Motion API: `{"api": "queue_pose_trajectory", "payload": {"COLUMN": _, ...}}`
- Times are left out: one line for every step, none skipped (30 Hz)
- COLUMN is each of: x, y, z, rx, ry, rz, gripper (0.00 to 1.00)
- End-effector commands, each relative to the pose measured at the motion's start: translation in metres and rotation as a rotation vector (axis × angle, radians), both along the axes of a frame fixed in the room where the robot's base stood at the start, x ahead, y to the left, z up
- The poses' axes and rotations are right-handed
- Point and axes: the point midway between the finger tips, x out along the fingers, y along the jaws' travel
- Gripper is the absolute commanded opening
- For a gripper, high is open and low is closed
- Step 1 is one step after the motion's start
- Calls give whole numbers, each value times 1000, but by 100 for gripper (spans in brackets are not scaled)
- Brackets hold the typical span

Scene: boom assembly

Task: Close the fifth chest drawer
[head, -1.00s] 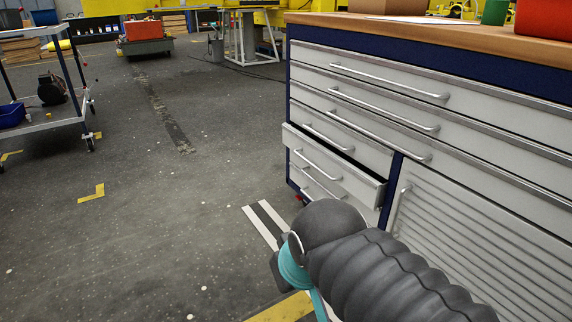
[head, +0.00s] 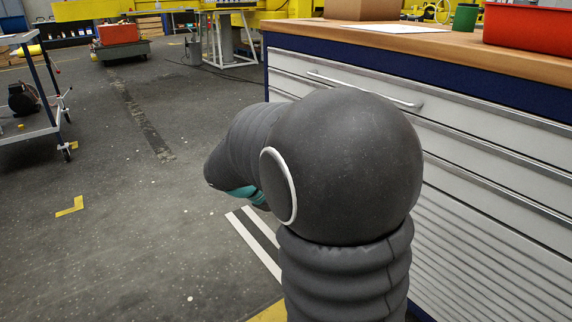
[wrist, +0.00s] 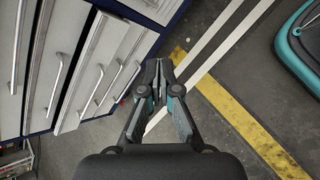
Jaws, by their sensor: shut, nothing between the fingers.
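The chest (head: 480,150) of pale drawers in a blue frame stands at the right in the head view. My arm hides its lower small drawers there. In the wrist view the chest is turned, with its drawers at the left. The fifth drawer (wrist: 98,65) appears to stick out past its neighbours there, with a bar handle (wrist: 90,92) on its front. My gripper (wrist: 157,75) is shut and empty, beside the small drawer fronts in the wrist view, seemingly apart from them. In the head view the fingers are mostly hidden behind my arm.
The wooden top (head: 450,42) of the chest holds a red bin (head: 535,25) and a green cup (head: 466,17). A trolley (head: 40,115) stands at the far left. The floor between is clear, with white and yellow tape. A teal-edged object (wrist: 300,50) lies right in the wrist view.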

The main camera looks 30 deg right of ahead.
Motion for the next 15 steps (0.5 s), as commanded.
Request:
{"api": "queue_pose_trajectory", "payload": {"x": 13, "y": -11, "z": -4, "rx": -46, "ry": 60, "rz": 25, "gripper": 0}}
{"api": "queue_pose_trajectory", "payload": {"x": 21, "y": -17, "z": -6, "rx": -75, "ry": 91, "rz": 42, "gripper": 0}}
{"api": "queue_pose_trajectory", "payload": {"x": 31, "y": -25, "z": -9, "rx": -115, "ry": 136, "rz": 65, "gripper": 0}}
{"api": "queue_pose_trajectory", "payload": {"x": 39, "y": -31, "z": -11, "rx": -143, "ry": 168, "rz": 83, "gripper": 0}}
{"api": "queue_pose_trajectory", "payload": {"x": 46, "y": -37, "z": -13, "rx": -172, "ry": 201, "rz": 100, "gripper": 0}}
{"api": "queue_pose_trajectory", "payload": {"x": 57, "y": -44, "z": -17, "rx": -212, "ry": 244, "rz": 125, "gripper": 0}}
{"api": "queue_pose_trajectory", "payload": {"x": 65, "y": -50, "z": -20, "rx": -240, "ry": 276, "rz": 143, "gripper": 0}}
{"api": "queue_pose_trajectory", "payload": {"x": 73, "y": -55, "z": -23, "rx": -268, "ry": 308, "rz": 161, "gripper": 0}}
{"api": "queue_pose_trajectory", "payload": {"x": 84, "y": -62, "z": -28, "rx": -306, "ry": 351, "rz": 185, "gripper": 0}}
{"api": "queue_pose_trajectory", "payload": {"x": 92, "y": -66, "z": -32, "rx": -333, "ry": 382, "rz": 204, "gripper": 0}}
{"api": "queue_pose_trajectory", "payload": {"x": 100, "y": -71, "z": -36, "rx": -363, "ry": 413, "rz": 222, "gripper": 0}}
{"api": "queue_pose_trajectory", "payload": {"x": 110, "y": -77, "z": -42, "rx": -398, "ry": 457, "rz": 248, "gripper": 0}}
{"api": "queue_pose_trajectory", "payload": {"x": 119, "y": -81, "z": -47, "rx": -426, "ry": 486, "rz": 267, "gripper": 0}}
{"api": "queue_pose_trajectory", "payload": {"x": 126, "y": -84, "z": -52, "rx": -453, "ry": 516, "rz": 285, "gripper": 0}}
{"api": "queue_pose_trajectory", "payload": {"x": 137, "y": -88, "z": -59, "rx": -488, "ry": 553, "rz": 311, "gripper": 0}}
